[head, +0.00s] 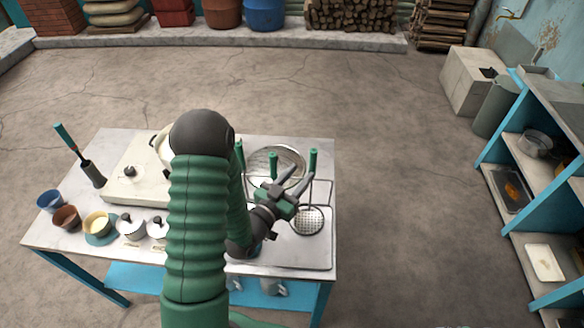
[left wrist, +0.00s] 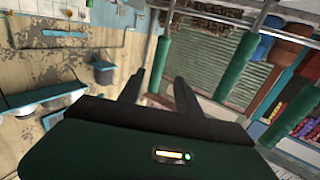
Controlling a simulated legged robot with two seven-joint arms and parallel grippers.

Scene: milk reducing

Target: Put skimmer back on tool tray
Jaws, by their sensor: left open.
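The skimmer's round perforated head (head: 308,220) shows low at the right of the metal tool tray (head: 305,255). A green handle (head: 313,161) rises above it, and I cannot tell for sure that they are one tool. My left gripper (head: 301,177) is open with nothing between its fingers, over the tray beside that handle. In the left wrist view, the open fingers (left wrist: 160,88) point toward green handles (left wrist: 236,66) near a metal bar. Part of the tray is hidden behind my left arm. My right gripper is not in view.
A round pan or strainer (head: 277,163) and another green handle (head: 272,166) are behind the gripper. Several cups and a yellow-filled bowl (head: 97,224) stand at the table's left. The floor right of the table is clear.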

